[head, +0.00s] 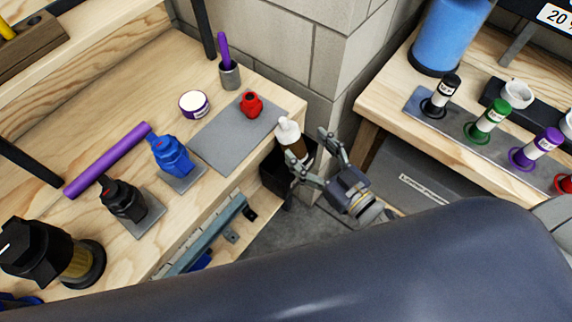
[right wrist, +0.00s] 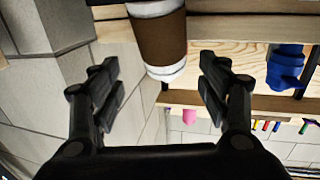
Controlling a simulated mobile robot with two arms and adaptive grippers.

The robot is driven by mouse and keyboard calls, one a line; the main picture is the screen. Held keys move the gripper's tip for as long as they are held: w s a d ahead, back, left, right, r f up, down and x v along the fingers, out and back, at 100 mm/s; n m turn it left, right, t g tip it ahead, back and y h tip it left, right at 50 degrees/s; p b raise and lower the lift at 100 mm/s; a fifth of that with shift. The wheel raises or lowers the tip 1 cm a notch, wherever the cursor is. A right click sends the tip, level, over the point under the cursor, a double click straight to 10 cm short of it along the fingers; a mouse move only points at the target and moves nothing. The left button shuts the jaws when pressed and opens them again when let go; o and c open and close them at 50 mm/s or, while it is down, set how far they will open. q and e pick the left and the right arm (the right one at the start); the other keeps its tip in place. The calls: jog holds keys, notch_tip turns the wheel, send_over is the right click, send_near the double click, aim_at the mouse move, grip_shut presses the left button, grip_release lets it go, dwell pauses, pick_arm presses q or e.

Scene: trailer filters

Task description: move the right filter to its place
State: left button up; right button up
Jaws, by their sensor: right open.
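My right gripper (head: 310,150) is open in front of the black bin at the bench corner. A cup-like piece with a brown band and white ends (head: 294,142) is close by its fingertips. In the right wrist view the same brown-banded piece (right wrist: 157,38) shows between and beyond the open fingertips (right wrist: 160,80), with no clear contact. I cannot tell which thing is the right filter. My left gripper is not in view.
The left bench holds a grey mat (head: 215,145) with a red piece (head: 251,105), a blue bottle-like piece (head: 171,155), a black one (head: 122,198) and a purple tube (head: 108,160). A black bin (head: 274,176) stands in the gap.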

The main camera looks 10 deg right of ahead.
jog(key=v, duration=0.8)
jog(key=shift+w, duration=0.1)
jog(key=s+d+f+m+g+h, duration=0.1)
jog(key=s+d+f+g+h, duration=0.1)
jog(key=f, duration=0.9)
jog(key=s+d+f+m+g+h, duration=0.1)
jog(key=s+d+f+g+h, duration=0.1)
jog(key=f, duration=0.8)
jog(key=s+d+f+m+g+h, duration=0.1)
jog(key=s+d+f+g+h, duration=0.15)
jog(key=f, duration=0.85)
jog(key=s+a+f+g+p, duration=0.1)
jog(key=s+f+g, duration=0.8)
jog(key=s+f, duration=0.8)
jog(key=s+h, duration=0.1)
jog(key=s, duration=0.2)
jog(key=shift+n, duration=0.3)
jog(key=shift+w+a, duration=0.1)
jog(key=shift+a, duration=0.05)
